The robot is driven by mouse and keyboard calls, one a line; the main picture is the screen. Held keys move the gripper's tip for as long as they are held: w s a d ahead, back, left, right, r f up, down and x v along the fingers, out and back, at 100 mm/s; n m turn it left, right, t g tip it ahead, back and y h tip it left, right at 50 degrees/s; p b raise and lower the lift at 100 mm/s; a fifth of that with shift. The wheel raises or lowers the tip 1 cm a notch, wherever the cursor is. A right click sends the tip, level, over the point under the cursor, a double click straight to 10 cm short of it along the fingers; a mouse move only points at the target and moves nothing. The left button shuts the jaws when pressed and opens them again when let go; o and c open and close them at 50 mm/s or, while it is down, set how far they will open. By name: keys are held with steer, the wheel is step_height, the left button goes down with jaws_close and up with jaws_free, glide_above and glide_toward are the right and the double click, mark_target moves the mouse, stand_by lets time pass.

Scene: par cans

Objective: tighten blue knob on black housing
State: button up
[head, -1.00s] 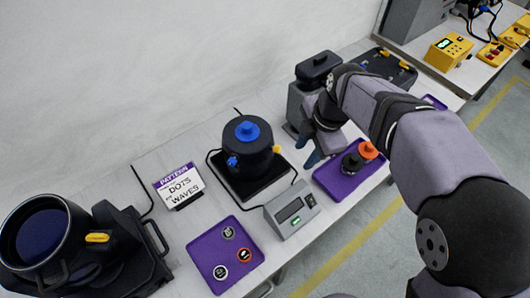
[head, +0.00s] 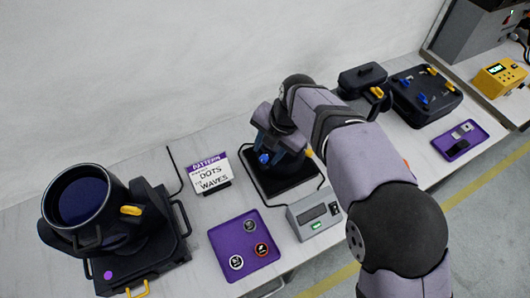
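The black housing (head: 279,167) stands on a black square base (head: 272,193) at the middle of the table, mostly covered by my gripper and wrist. A small blue knob (head: 264,158) shows on its front left side. A bit of yellow (head: 309,153) shows at its right. My gripper (head: 277,142) points down over the housing top, with one finger to the left and one to the right. The larger blue knob on top is hidden behind the gripper. I cannot tell whether the fingers touch it or how far they are closed.
A purple tray (head: 223,261) with several round discs lies in front. A grey box with a display (head: 310,217) sits right of it. My forearm covers the table to the right.

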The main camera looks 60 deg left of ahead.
mark_target(265, 159)
steer(key=shift+p+x, duration=0.6)
steer(key=shift+x, duration=1.25)
jaws_close()
steer(key=b, duration=0.3)
steer(key=shift+f+y+b, duration=0.3)
